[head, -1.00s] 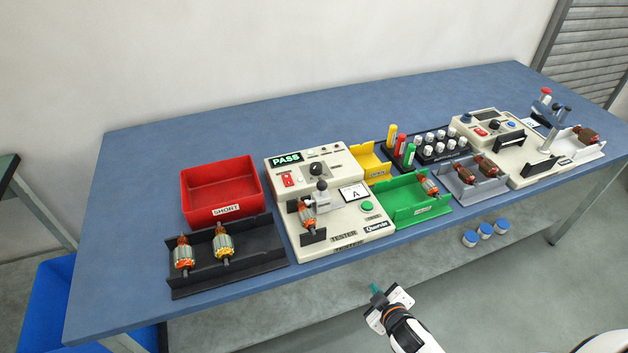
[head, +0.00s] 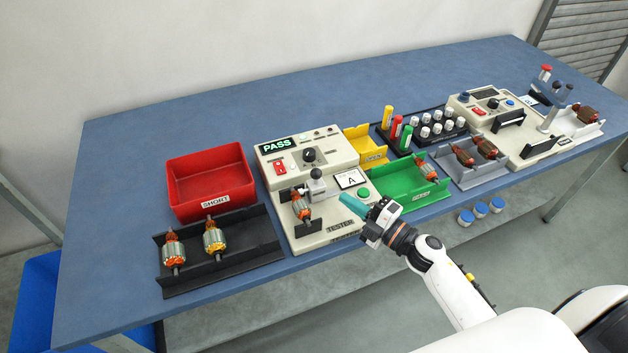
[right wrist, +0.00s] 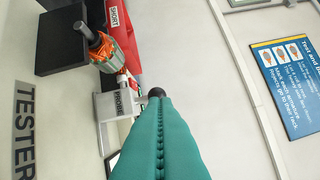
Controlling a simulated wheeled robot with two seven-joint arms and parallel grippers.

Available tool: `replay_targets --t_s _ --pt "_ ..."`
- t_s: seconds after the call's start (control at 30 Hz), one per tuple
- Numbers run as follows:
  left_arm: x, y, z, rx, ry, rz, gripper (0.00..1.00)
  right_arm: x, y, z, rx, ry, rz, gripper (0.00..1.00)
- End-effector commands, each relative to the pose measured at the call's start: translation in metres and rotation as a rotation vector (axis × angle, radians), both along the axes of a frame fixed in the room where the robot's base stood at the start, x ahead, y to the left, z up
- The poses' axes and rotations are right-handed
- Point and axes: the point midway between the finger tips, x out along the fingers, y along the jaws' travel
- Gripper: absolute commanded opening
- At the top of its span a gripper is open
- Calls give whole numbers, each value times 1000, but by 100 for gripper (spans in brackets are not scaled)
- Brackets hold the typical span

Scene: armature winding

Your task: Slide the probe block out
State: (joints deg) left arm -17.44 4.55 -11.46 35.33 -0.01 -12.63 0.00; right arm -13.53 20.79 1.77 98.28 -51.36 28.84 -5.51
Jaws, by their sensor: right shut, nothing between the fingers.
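The probe block (head: 317,188) is a light grey block with a dark knob on the tester (head: 300,243). It stands beside an armature (head: 301,208) with copper windings, which lies on the tester; I cannot tell whether they touch. In the right wrist view the block (right wrist: 112,106) shows its PROBE label, with the dark ball knob (right wrist: 156,92) just past the fingertips. My right gripper (head: 345,199) has teal fingers, shut and empty, over the tester's front right, to the right of the block. The fingers (right wrist: 158,110) hide part of the block's side. My left gripper is not in view.
The tester display (head: 278,145) reads PASS. A red SHORT bin (head: 212,203) and a black rack (head: 262,262) with two armatures are at the left. A green tray (head: 400,195) with an armature is close to the right of my right gripper.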

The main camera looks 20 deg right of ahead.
Motion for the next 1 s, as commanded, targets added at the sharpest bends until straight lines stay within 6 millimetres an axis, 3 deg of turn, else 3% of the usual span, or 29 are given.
replay_targets --t_s 0.57,1.0 --pt "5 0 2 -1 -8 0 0 1 6 -1 -36 -17 58 0" --pt "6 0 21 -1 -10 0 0 62 44 5 -34 -17 57 0"
